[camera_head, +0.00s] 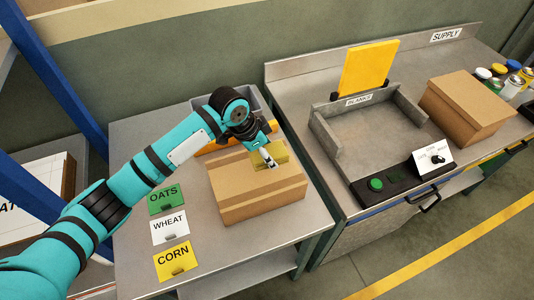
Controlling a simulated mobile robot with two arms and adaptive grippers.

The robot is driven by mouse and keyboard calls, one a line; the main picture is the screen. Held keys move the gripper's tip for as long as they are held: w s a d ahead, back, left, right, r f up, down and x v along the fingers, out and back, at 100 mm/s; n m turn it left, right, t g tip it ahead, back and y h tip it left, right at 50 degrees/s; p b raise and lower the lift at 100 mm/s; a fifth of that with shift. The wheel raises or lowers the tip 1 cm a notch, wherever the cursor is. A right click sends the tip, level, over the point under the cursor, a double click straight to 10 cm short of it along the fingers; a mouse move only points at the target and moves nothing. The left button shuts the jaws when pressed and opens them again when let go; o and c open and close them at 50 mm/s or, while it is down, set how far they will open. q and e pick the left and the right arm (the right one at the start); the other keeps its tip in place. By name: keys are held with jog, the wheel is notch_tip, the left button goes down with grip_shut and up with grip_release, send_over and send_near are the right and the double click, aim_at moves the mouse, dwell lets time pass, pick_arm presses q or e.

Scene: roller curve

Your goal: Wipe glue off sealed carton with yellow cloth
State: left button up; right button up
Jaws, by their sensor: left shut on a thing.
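The brown sealed carton (258,200) sits on the left metal table, with a lighter tape strip along its top. My left gripper (269,161) is over the far right part of the carton's top. It is shut on the yellow cloth (282,153), which is at or just above the carton's top; I cannot tell whether it touches. No glue can be made out; the gripper and cloth hide part of the top. My right gripper is not in view.
OATS (165,199), WHEAT (169,226) and CORN (175,261) cards lie left of the carton. A grey bin (264,108) stands behind. The right bench holds a grey tray (372,130), another carton (466,108), a green button (376,184) and several cans (512,87).

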pick_arm(q)
jog(key=shift+w+d+r, duration=0.2)
jog(key=shift+d+r, duration=0.05)
jog(key=shift+r, duration=0.8)
jog(key=shift+s+a+r, duration=0.15)
jog(key=shift+s+r, duration=0.1)
jog(key=shift+r, duration=0.1)
jog(key=shift+w+f, duration=0.1)
jog(key=shift+w, duration=0.1)
